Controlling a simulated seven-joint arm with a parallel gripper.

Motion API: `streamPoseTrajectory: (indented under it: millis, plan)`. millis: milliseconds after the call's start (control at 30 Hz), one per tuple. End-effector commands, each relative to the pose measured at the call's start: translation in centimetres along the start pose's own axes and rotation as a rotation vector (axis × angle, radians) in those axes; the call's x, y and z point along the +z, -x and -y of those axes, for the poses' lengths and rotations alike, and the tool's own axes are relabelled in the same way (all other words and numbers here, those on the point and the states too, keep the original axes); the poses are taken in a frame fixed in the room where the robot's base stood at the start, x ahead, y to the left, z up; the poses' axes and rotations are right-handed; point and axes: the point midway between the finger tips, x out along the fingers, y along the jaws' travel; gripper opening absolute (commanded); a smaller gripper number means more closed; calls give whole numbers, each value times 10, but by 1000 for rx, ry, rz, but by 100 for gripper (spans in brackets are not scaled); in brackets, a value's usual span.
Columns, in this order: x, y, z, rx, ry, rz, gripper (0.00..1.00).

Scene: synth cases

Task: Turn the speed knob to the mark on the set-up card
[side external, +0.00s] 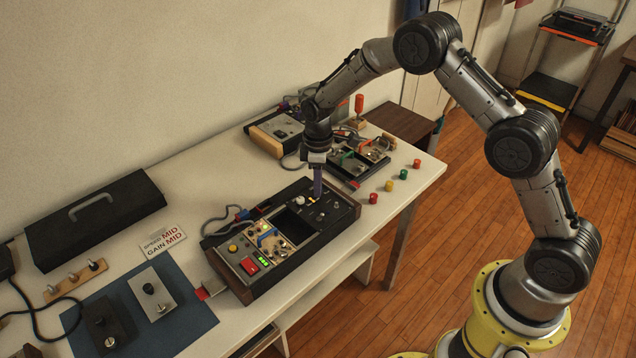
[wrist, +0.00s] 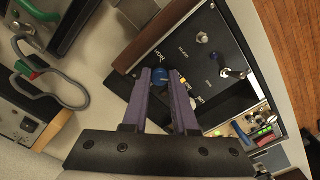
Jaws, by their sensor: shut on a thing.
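The control box (side external: 345,222) is a dark panel in a wooden case on the bench. My gripper (side external: 317,199) points down over its far right part. In the wrist view its purple fingers (wrist: 161,84) are shut on a round blue knob (wrist: 159,75) on the panel. Small printed words surround the knob, too small to read surely, with a small yellow mark just right of the fingertips. The knob's pointer is hidden, so its setting cannot be told. The set-up card (side external: 163,242) lies on the bench left of the box and reads SPEED MID, GAIN MID.
A toggle lever (wrist: 233,73) and a silver button (wrist: 202,38) stand near the knob. A tray of parts (side external: 358,165) and several coloured caps (side external: 389,186) lie beyond the box. A blue mat (side external: 190,315) with two small plates and a black case (side external: 95,220) are at left.

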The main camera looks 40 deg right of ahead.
Motion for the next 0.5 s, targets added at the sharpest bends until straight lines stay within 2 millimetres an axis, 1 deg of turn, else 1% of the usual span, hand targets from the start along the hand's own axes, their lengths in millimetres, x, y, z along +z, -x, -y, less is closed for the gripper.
streamPoseTrajectory:
  millis: [267,500]
  plan:
    - [0,1,0,1,-178,1,0]
    - [0,0,0,0,-403,2,0]
